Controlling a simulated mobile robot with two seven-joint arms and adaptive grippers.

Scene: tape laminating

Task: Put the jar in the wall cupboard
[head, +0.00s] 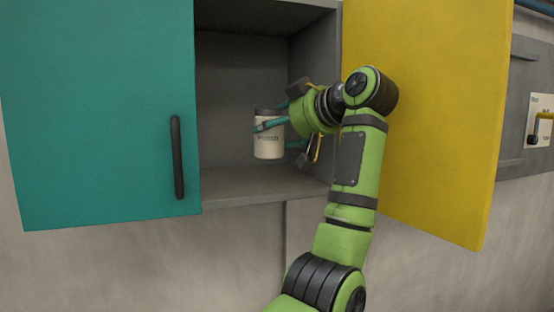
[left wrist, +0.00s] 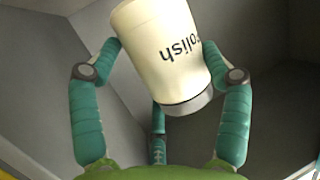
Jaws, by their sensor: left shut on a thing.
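The jar (head: 268,146) is cream-white with a dark grey lid and dark lettering. It stands upright in the opening of the wall cupboard (head: 240,188), and its base appears to be above the cupboard floor. My left gripper (head: 270,125) is shut on the jar from the right, with teal fingers around its upper part. In the left wrist view the jar (left wrist: 165,48) sits between the fingers of the gripper (left wrist: 162,55), with part of the word "Polish" upside down. The jar's far side is hidden. My right gripper is not in view.
A teal door (head: 95,110) with a black handle (head: 178,158) covers the cupboard's left side. A yellow door (head: 430,120) stands open on the right, behind my left arm. The cupboard interior looks empty around the jar. A grey panel with a small yellow-handled switch (head: 540,120) is at far right.

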